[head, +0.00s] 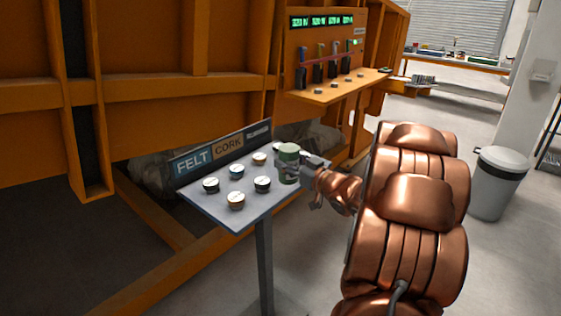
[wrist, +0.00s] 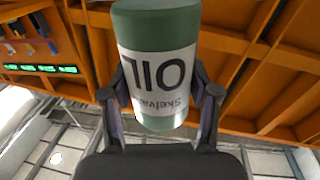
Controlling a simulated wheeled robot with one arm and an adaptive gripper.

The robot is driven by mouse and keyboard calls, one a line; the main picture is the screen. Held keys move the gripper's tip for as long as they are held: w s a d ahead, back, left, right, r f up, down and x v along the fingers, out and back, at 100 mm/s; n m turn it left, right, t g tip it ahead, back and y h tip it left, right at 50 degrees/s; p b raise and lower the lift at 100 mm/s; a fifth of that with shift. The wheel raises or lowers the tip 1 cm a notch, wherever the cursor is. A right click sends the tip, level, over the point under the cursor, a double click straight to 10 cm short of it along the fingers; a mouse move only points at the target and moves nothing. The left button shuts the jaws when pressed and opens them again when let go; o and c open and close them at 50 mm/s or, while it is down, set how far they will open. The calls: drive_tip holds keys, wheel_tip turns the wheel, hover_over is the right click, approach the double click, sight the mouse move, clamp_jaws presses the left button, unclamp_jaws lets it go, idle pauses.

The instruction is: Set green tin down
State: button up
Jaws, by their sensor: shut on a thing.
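The green tin (head: 289,164) has a white band and is at the right part of a small grey table (head: 236,212) in the head view. In the wrist view the tin (wrist: 158,60) shows large between my fingers, with "OIL" on its label upside down in the picture. My gripper (head: 306,165) reaches in from the right and is shut on the tin; its two fingers (wrist: 160,100) press on both sides in the wrist view. I cannot tell whether the tin's base touches the table top.
Several small round-topped jars (head: 236,200) stand on the table left of the tin. A sign board (head: 224,147) reading FELT and CORK runs along its back edge. An orange frame (head: 140,95) rises behind, with an orange shelf (head: 335,92). A grey bin (head: 497,185) stands at right.

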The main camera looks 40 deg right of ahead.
drive_tip(key=shift+w+d+f+p, duration=0.25)
drive_tip(key=shift+w+f+p, duration=0.35)
drive_tip(key=shift+w, duration=0.4)
drive_tip(key=shift+w+d+f+p, duration=0.3)
drive_tip(key=shift+w+f, duration=0.4)
drive_tip(key=shift+w, duration=0.3)
drive_tip(key=shift+w+d+f+p, duration=0.2)
drive_tip(key=shift+w+f+p, duration=0.4)
drive_tip(key=shift+w, duration=0.4)
drive_tip(key=shift+f, duration=0.1)
drive_tip(key=shift+f+b, duration=0.35)
drive_tip(key=shift+f, duration=0.05)
drive_tip(key=shift+f, duration=0.25)
drive_tip(key=o, duration=1.5)
drive_tip(key=shift+c, duration=0.2)
drive_tip(key=shift+r, duration=0.1)
